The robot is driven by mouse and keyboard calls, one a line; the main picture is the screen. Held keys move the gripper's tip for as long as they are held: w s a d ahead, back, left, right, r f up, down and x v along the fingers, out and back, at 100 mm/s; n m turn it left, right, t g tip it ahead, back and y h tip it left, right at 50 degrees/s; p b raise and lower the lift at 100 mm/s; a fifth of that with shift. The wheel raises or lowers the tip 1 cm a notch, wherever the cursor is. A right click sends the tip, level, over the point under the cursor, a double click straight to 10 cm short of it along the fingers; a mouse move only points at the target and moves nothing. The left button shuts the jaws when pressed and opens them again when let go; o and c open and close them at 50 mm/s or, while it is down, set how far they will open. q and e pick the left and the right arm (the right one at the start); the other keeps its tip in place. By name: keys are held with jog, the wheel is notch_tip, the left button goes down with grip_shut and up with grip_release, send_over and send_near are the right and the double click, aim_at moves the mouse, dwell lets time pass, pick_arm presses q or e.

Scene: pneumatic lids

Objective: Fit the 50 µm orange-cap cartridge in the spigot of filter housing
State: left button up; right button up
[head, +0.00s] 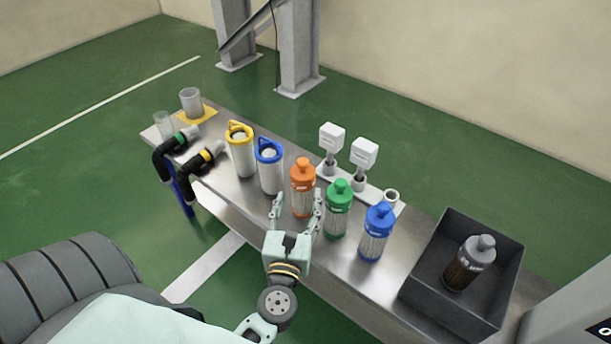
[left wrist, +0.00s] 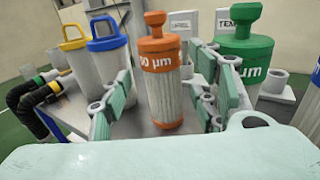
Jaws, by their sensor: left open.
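The orange-cap cartridge (head: 302,187) stands upright on the steel table, with a white pleated body; in the left wrist view the cartridge (left wrist: 163,75) has an orange band with a partly hidden µm marking. My left gripper (head: 298,207) is open, with one finger on either side of the cartridge's lower body; in the left wrist view its fingers (left wrist: 165,108) also flank it, and I cannot tell whether they touch. Two clear-bodied housings, one with a yellow ring handle (head: 241,150) and one with a blue ring handle (head: 269,166), stand to the left. Their spigots are not visible. My right gripper is not in view.
A green-cap cartridge (head: 338,210) and a blue-cap cartridge (head: 376,232) stand close on the right. A dark bin (head: 425,270) holds a brown used cartridge (head: 468,265).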

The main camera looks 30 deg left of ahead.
aim_at(303, 179)
pick_arm(q)
jog(key=p+x, duration=0.1)
jog(key=x, duration=0.6)
jog(key=shift+w+a+r, duration=0.1)
jog(key=shift+w+a, duration=0.05)
jog(key=shift+w, duration=0.15)
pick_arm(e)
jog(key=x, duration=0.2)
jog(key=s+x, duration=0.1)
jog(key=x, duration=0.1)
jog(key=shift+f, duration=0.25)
pick_arm(q)
jog(key=shift+c, duration=0.3)
jog(key=c, duration=1)
